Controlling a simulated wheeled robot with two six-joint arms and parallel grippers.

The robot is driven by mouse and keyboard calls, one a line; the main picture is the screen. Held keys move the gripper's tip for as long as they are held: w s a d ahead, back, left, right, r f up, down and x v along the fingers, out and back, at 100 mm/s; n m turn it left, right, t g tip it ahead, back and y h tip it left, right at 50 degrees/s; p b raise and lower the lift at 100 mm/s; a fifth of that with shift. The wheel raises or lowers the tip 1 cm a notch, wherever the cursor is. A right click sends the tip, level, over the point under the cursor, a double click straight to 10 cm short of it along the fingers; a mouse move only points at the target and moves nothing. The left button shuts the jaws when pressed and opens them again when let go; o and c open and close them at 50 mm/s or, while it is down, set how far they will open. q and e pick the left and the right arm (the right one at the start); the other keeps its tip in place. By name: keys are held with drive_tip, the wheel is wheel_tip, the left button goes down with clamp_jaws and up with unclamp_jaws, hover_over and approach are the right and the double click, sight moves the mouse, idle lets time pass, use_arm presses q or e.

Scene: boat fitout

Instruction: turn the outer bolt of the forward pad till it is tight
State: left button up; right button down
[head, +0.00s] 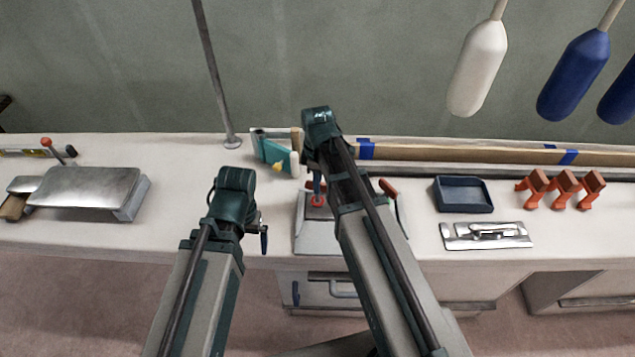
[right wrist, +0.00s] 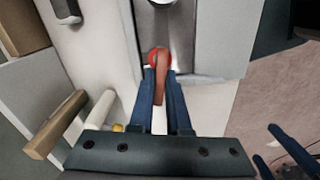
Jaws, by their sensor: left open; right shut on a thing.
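My right gripper (head: 317,186) reaches down over a pale, metal-faced block (head: 312,240) at the bench's front edge. In the right wrist view its two blue fingers (right wrist: 161,98) are shut on a red-orange handle (right wrist: 161,101) with a round red end. This red part also shows below the gripper in the head view (head: 317,202). The handle's end lies against the block's face. I cannot tell the outer bolt of the forward pad apart from this red part. My left gripper (head: 264,238) is open and empty, left of the block; its fingers also show in the right wrist view (right wrist: 290,150).
A teal and wooden item (head: 272,150) stands behind the block. To the right are a dark blue tray (head: 463,195), a metal latch plate (head: 487,236) and orange clamps (head: 565,185). A metal-topped box (head: 85,187) stands left. Bench space between it and my left arm is clear.

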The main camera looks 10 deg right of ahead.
drive_tip(key=shift+m, duration=0.3)
drive_tip(key=m, duration=0.3)
drive_tip(key=shift+m, duration=0.3)
drive_tip(key=shift+w+m, duration=0.1)
drive_tip(key=shift+m, duration=2.1)
drive_tip(key=c, duration=0.9)
unclamp_jaws()
drive_tip(key=shift+r, duration=0.2)
wheel_tip(320, 180, up, 14)
drive_tip(key=p, duration=1.4)
drive_tip(key=shift+f, duration=0.25)
